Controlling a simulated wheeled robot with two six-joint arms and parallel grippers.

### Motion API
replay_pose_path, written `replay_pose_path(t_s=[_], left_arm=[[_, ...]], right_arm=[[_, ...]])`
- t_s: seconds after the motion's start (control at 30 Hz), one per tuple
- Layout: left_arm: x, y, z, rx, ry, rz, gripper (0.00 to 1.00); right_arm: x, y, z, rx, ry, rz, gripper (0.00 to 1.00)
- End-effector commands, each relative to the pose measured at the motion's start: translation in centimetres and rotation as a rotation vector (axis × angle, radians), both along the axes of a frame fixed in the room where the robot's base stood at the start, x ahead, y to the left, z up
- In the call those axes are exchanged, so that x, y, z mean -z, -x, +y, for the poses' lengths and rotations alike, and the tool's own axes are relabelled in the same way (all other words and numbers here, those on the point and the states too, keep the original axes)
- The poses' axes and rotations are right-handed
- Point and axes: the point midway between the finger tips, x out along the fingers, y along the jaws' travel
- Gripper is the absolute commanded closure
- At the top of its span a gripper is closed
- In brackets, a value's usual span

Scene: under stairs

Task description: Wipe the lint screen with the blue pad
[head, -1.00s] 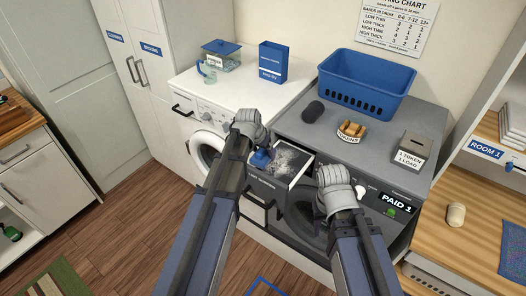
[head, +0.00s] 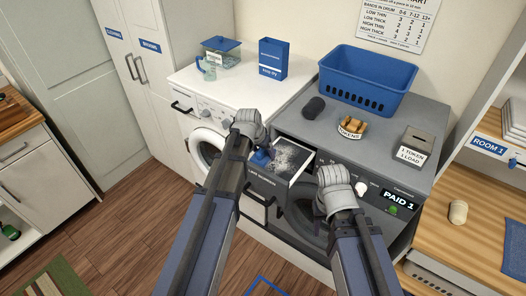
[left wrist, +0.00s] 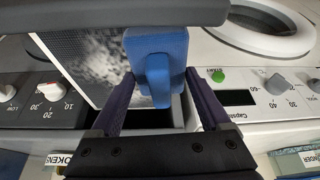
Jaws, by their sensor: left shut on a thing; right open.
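The lint screen (head: 293,157) is a framed mesh panel in the pulled-out drawer at the front of the dark grey dryer. Pale lint covers much of it. In the left wrist view the screen (left wrist: 75,45) shows lint beside the pad and a barer dark mesh farther left. My left gripper (head: 264,156) is shut on the blue pad (head: 259,159) at the screen's left side. The left wrist view shows the pad's grip (left wrist: 158,80) between the fingers; whether the pad touches the mesh is unclear. My right gripper (head: 322,207) is open and empty before the dryer, its fingers mostly hidden.
The dryer top (head: 385,153) carries a blue basket (head: 365,85), a dark roll (head: 313,107), a tokens holder (head: 352,127) and a grey token box (head: 413,147). A white washer (head: 235,90) stands to the left. A wooden counter (head: 480,205) is at the right.

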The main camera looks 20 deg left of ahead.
Motion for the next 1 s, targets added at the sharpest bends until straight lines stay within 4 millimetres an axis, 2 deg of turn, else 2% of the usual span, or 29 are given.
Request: replay_pose_path(t_s=[0.27, 0.6, 0.83, 1.0], left_arm=[[0.0, 0.3, -0.6, 0.001, 0.000, 0.000, 0.64], [-0.2, 1.1, -2.9, 0.000, 0.001, 0.000, 0.64], [-0.2, 1.2, -3.2, 0.000, 0.000, 0.000, 0.64], [-0.1, 1.5, -4.0, 0.002, -0.001, 0.000, 0.64]], right_arm=[[0.0, 0.0, 0.0, 0.000, 0.000, 0.000, 0.50], [-0.2, 0.0, 0.0, 0.000, 0.000, 0.000, 0.50], [-0.2, 0.0, 0.0, 0.000, 0.000, 0.000, 0.50], [-0.1, 0.0, 0.0, 0.000, 0.000, 0.000, 0.50]])
